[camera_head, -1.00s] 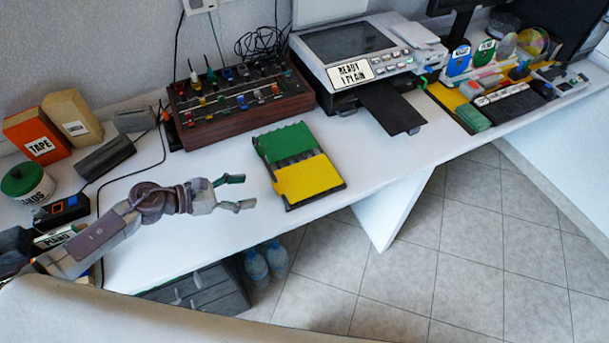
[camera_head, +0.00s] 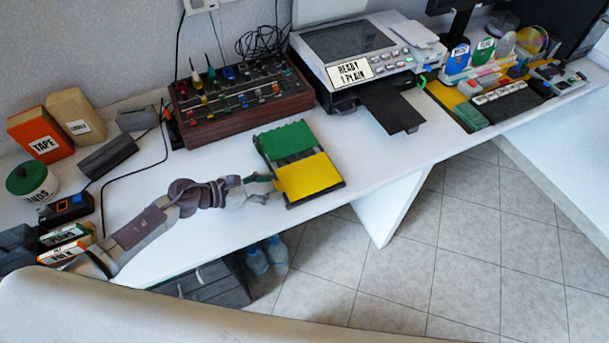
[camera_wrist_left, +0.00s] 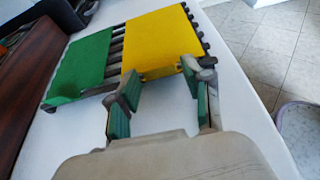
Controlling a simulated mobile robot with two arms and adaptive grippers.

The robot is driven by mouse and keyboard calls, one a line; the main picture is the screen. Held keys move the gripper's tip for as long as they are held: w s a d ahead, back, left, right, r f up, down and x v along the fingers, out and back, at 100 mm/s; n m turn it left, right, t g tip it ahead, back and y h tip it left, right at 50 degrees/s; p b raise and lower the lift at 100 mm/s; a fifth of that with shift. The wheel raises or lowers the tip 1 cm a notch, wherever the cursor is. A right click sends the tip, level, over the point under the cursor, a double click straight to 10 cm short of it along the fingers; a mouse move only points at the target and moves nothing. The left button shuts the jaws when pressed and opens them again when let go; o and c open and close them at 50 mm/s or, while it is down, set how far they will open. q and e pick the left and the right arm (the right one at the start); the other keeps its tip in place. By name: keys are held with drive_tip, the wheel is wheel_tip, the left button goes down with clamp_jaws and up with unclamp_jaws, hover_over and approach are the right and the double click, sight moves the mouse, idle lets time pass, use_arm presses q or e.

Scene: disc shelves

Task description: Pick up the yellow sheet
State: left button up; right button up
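The yellow sheet (camera_head: 308,177) lies on the front part of a dark ribbed rack (camera_head: 288,153) on the white desk. A green sheet (camera_head: 283,137) lies on the rack's back part. My left gripper (camera_head: 269,187) is at the yellow sheet's left edge. In the left wrist view, the yellow sheet (camera_wrist_left: 160,42) is just beyond the fingertips (camera_wrist_left: 160,79). The fingers are apart, with the sheet's near edge at or between their tips; contact is unclear. The green sheet (camera_wrist_left: 82,62) lies to the left there. My right gripper is not in view.
A printer (camera_head: 360,60) with a dark output tray stands behind and right of the rack. A brown console with knobs (camera_head: 240,102) stands behind it. Boxes and a green-lidded tub (camera_head: 30,183) are at left. The desk (camera_head: 225,160) near the rack is clear.

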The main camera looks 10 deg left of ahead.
use_arm(q)
drive_tip(key=c, duration=0.3)
drive_tip(key=shift+r, duration=0.1)
